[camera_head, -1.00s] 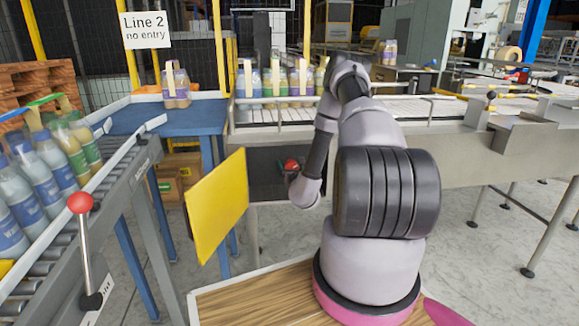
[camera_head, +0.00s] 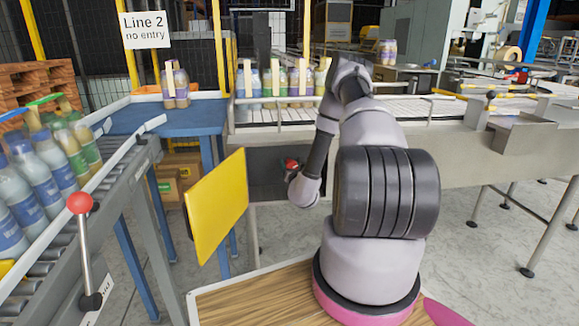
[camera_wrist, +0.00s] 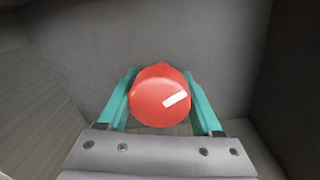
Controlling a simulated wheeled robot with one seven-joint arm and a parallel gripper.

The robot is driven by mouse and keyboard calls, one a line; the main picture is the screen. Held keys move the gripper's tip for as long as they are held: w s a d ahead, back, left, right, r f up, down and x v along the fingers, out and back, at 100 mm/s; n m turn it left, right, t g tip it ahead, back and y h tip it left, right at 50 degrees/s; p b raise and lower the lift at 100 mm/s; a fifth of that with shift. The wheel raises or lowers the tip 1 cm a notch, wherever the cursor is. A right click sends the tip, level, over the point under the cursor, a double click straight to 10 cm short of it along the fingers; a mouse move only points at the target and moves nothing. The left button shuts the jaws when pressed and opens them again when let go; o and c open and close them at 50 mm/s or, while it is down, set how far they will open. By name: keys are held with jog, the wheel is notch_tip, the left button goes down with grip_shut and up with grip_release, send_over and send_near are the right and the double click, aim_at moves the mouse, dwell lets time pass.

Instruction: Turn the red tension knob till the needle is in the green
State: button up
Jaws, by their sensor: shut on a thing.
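The red tension knob (camera_wrist: 150,97) shows in the wrist view against a grey panel, with a white pointer mark slanting up to the right. My gripper (camera_wrist: 161,98) has its two teal fingers on either side of the knob, shut on it. In the head view the red knob (camera_head: 292,164) is small, on the dark panel below the conveyor, partly covered by my gripper. No needle or green zone can be made out in either view.
A yellow panel (camera_head: 217,205) stands left of my arm. A roller conveyor with bottles (camera_head: 40,185) and a red-balled lever (camera_head: 80,204) are at the left. A blue table (camera_head: 165,116) stands behind. The main conveyor (camera_head: 470,140) runs along above the knob.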

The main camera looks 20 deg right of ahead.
jog(key=m, duration=0.6)
jog(key=shift+a, duration=0.15)
jog(key=m, duration=0.5)
jog(key=shift+r+m+h, duration=0.2)
jog(key=shift+m+h, duration=0.1)
jog(key=o, duration=1.3)
jog(key=v, duration=1)
jog(key=shift+s+a+f, duration=0.15)
jog(key=shift+s+f, duration=0.1)
jog(key=shift+s, duration=0.1)
